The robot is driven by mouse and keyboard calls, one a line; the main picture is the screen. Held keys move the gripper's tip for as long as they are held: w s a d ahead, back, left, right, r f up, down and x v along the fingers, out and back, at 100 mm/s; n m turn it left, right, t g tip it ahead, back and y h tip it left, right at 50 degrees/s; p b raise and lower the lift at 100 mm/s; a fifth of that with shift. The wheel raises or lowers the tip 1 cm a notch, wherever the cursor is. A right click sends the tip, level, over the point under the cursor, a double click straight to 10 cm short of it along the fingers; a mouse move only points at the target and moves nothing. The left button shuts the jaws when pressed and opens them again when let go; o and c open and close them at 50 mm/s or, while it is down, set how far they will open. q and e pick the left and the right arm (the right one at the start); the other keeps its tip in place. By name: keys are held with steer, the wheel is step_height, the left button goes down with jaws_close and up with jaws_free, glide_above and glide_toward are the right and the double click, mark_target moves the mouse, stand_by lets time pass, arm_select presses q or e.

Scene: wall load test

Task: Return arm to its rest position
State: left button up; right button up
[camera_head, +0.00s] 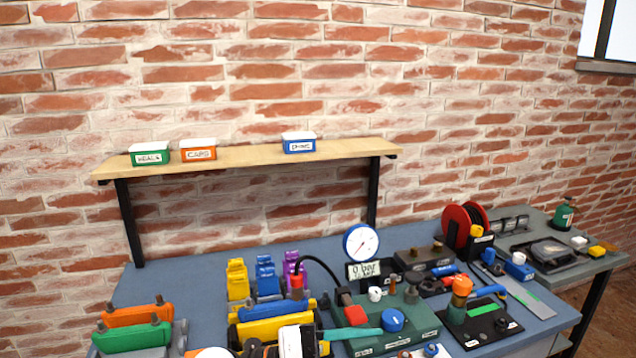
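I cannot make out either of my arms or grippers in the head view. A white and black rounded part (291,342) shows at the bottom edge, in front of the yellow block; it is cut off and I cannot tell what it belongs to. The blue-grey workbench (205,268) fills the lower half of the view. A round white gauge with a blue rim (361,243) stands on it above a small display reading 0 bar (363,270). A green test unit with a blue knob (392,320) sits in front of the gauge.
A wooden shelf (240,160) carries green (149,154), orange (198,149) and blue (299,144) labelled boxes. Coloured clamp-like blocks (133,325) crowd the bench's front left. Red reels (457,225) and a grey side table (600,262) are at right. The bench's back left is clear.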

arm_select(q)
steer(key=w+a+n+t+y, duration=0.45)
steer(key=a+n+t, duration=0.25)
steer(key=n+t, duration=0.3)
steer(key=w+a+n+t+y, duration=0.3)
steer(key=a+n+t+y, duration=0.3)
steer(key=n+t, duration=0.45)
steer(key=s+a+f+n+g+y, duration=0.4)
steer(key=a+f+n+g+y, duration=0.25)
steer(key=a+f+y, duration=0.6)
steer(key=s+a+f+m+g+h, duration=0.1)
steer(key=s+f+g+h, duration=0.3)
steer(key=s+f+g, duration=1.05)
steer(key=s+f+t, duration=0.1)
steer(key=s+f, duration=0.2)
steer(key=f, duration=1)
steer(key=s+f+t, duration=0.1)
steer(key=s+f, duration=0.2)
steer(key=f, duration=1)
steer(key=s+a+f, duration=0.2)
steer(key=s+f, duration=1.5)
steer(key=f, duration=0.1)
steer(key=shift+a+m+g, duration=0.4)
steer(key=shift+g, duration=0.05)
